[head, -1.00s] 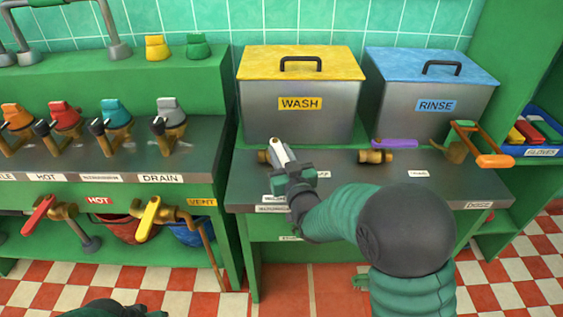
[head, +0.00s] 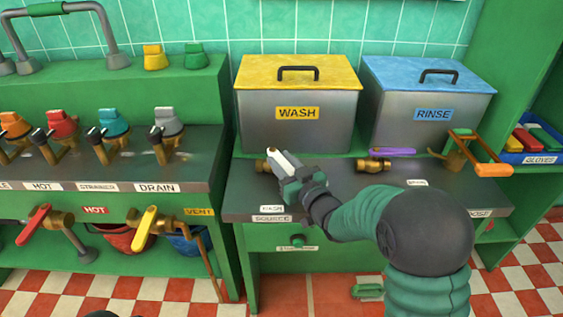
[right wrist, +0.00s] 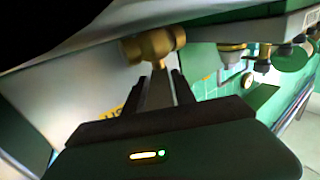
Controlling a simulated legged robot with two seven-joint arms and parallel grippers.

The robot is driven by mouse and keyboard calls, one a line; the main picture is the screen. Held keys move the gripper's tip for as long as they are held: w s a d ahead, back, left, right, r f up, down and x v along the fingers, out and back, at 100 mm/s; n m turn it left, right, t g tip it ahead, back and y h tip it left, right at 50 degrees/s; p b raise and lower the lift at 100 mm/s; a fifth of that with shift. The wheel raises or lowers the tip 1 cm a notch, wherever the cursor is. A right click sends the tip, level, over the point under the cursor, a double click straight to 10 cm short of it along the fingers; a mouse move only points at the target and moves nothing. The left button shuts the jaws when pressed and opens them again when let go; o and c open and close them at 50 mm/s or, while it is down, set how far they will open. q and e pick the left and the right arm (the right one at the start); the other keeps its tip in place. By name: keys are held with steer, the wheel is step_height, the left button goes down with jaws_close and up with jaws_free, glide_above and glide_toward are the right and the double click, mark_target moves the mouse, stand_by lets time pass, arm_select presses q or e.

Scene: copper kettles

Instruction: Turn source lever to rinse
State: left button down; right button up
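The source lever (head: 283,160) is a pale grey handle on a brass valve (head: 263,166) at the left of the right-hand counter, in front of the wash tank. A label reading SOURCE (head: 272,218) is on the counter's front edge, with a WASH label above it and another label, hard to read, to the right. My right gripper (head: 293,174) is at the lever. In the right wrist view the lever (right wrist: 160,92) lies between its dark fingers, which look closed around it, and the brass valve (right wrist: 150,47) is just beyond. Contact is hard to see. My left gripper is not clearly visible.
The WASH tank (head: 297,123) with yellow lid and RINSE tank (head: 405,125) with blue lid stand behind. A brass valve with a purple lever (head: 392,152) and an orange-handled crank (head: 493,169) are to the right. Several valves line the left counter.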

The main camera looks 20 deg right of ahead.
steer(key=shift+o, duration=1.2)
steer(key=p+v, duration=0.2)
steer(key=v, duration=0.8)
steer(key=shift+r, duration=0.1)
steer(key=p+v, duration=0.6)
steer(key=p, duration=0.7)
steer(key=shift+s+f+p, duration=0.25)
steer(key=shift+s+p, duration=0.1)
steer(key=shift+d, duration=0.15)
